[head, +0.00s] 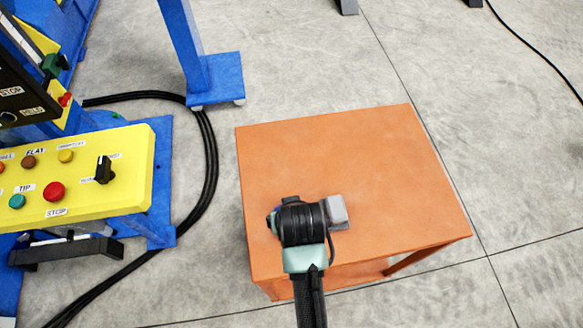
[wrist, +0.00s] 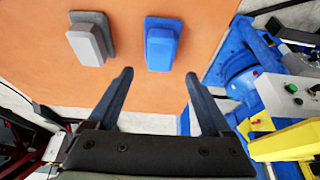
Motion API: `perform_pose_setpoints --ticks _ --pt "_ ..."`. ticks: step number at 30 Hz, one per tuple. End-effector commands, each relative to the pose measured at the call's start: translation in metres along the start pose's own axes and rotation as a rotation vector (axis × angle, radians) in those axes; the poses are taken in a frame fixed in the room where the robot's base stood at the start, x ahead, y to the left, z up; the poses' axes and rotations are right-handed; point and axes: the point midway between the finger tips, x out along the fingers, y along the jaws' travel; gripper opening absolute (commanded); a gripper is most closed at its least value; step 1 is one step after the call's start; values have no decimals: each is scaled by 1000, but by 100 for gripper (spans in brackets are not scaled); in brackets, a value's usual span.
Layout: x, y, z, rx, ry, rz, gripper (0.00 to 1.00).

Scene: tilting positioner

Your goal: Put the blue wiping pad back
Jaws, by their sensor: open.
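The blue wiping pad (wrist: 162,45) lies on the orange table (head: 340,150). In the wrist view it is just beyond my gripper (wrist: 158,78), roughly in line with the gap between the fingers. The fingers are open with nothing between them, and the pad appears apart from them. In the head view my wrist is over the near-left part of the table and hides the fingertips and most or all of the blue pad. A grey pad-like block (head: 338,211) lies beside it, also shown in the wrist view (wrist: 90,38).
A yellow control panel (head: 120,185) with buttons and a black switch stands left of the table. A blue post with a foot (head: 215,78) is behind, and black cables (head: 210,160) curve across the floor between. The table's far and right parts are clear.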

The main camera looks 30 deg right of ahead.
Motion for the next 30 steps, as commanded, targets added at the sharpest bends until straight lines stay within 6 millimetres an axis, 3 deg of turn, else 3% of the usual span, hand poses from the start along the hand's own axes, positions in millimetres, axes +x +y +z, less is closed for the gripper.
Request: perform_pose_setpoints --ticks 3,9,21,23,26,29,30 --pt "-22 0 0 -1 3 0 84" --pt "-46 0 -1 0 2 0 84" --pt "-54 -1 -5 -3 14 0 84" --pt "-60 -2 -19 -9 56 1 84" --pt "-84 -10 -69 -33 213 1 84" --pt "-135 -27 -142 -66 466 -10 84" --pt "-163 -36 -172 -79 581 -19 84"
